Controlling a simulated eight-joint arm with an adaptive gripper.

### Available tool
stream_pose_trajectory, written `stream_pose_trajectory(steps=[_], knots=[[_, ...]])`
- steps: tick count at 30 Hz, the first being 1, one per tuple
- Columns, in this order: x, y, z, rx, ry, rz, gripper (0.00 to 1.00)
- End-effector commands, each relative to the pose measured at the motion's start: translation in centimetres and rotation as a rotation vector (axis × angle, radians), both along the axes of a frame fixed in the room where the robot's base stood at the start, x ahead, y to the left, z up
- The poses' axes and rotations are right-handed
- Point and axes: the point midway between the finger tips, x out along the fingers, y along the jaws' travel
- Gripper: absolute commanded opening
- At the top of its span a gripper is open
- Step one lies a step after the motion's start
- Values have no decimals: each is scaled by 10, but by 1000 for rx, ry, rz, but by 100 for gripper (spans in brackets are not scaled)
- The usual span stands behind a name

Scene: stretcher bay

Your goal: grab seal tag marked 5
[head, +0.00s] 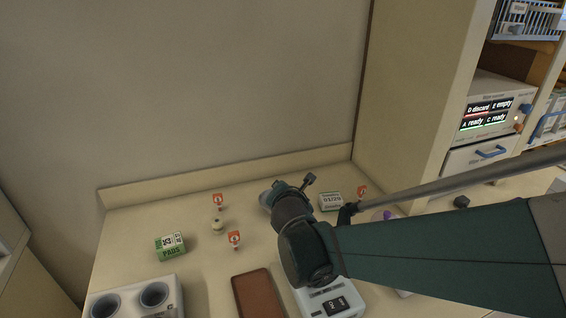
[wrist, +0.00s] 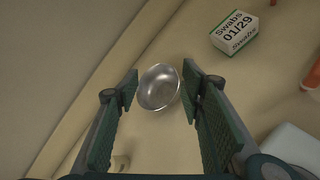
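Three small red-and-white tags stand on the counter in the head view: one at the back (head: 217,201), one nearer the front (head: 234,239), and one on the right by the arm (head: 362,192). Their marks are too small to read surely, so I cannot tell which is 5. My gripper (wrist: 160,78) is open and empty, pointing down over a shiny metal bowl (wrist: 160,90), which shows between its fingers. In the head view my gripper (head: 290,190) is partly hidden by my wrist. Orange-red pieces (wrist: 313,76) at the wrist view's right edge show no readable mark.
A swabs box (wrist: 235,32) stands right of the bowl. A pads box (head: 170,246), a small cream round object (head: 217,226), a brown tray (head: 258,296) and a holder with two round wells (head: 135,301) are on the counter. A wall closes the back.

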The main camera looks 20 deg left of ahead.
Motion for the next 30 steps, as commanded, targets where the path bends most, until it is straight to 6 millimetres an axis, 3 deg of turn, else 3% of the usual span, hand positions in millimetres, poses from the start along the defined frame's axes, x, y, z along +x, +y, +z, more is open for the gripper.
stream_pose_trajectory(steps=[1, 9, 18, 24, 30], knots=[[-4, 19, -2, -31, -25, 41, 39], [-33, 106, -17, -214, -185, 259, 39], [-76, 190, -38, -393, -367, 468, 39], [-93, 216, -47, -455, -434, 534, 39], [-96, 221, -49, -467, -448, 547, 39]])
